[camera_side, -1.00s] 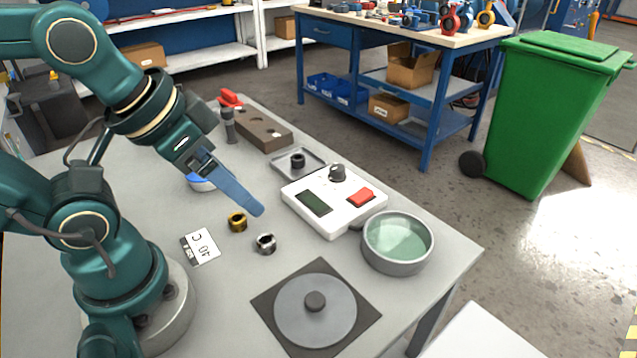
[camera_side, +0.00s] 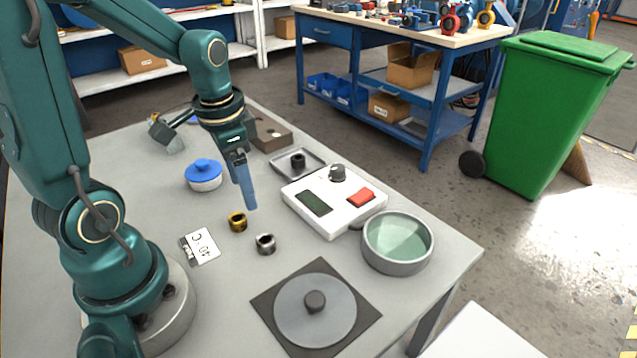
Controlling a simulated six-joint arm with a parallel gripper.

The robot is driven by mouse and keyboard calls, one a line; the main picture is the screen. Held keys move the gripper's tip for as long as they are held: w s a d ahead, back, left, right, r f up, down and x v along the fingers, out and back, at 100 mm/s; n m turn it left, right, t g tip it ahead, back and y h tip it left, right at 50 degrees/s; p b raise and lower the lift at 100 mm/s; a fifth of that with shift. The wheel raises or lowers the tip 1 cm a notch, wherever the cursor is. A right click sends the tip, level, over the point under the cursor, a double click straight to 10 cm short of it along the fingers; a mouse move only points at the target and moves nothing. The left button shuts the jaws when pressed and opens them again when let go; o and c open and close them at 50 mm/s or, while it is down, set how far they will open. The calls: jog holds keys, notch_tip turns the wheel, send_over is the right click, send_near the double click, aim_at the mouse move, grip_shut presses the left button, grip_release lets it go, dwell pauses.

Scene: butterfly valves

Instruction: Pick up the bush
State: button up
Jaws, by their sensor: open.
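Three small ring-shaped bushes show on the grey table: a brass one (camera_side: 237,222), a steel one (camera_side: 265,244) just to its right and nearer the camera, and a dark one (camera_side: 298,160) in a shallow grey tray (camera_side: 315,172). I cannot tell which is the task's bush. My gripper (camera_side: 250,207) has blue fingers pointing down. Its tips appear just above and right of the brass bush in the picture, apart from all three. It is open and holds nothing visible. The fingers overlap from this side, so the gap is hidden.
A white control box (camera_side: 333,207) with a red button stands right of my gripper. A blue-lidded jar (camera_side: 203,177) is on the left. A card (camera_side: 200,246), a round glass-topped dish (camera_side: 397,240) and a round plate on a dark square (camera_side: 315,308) lie nearer. A brown block (camera_side: 271,134) is behind.

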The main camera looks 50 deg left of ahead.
aim_at(236, 214)
jog(key=f, duration=0.1)
jog(key=s+a+f+n+g, duration=0.1)
jog(key=shift+s+a+f+h, duration=0.2)
jog(key=shift+a+f+h, duration=0.1)
jog(key=shift+f, duration=2.45)
grip_shut()
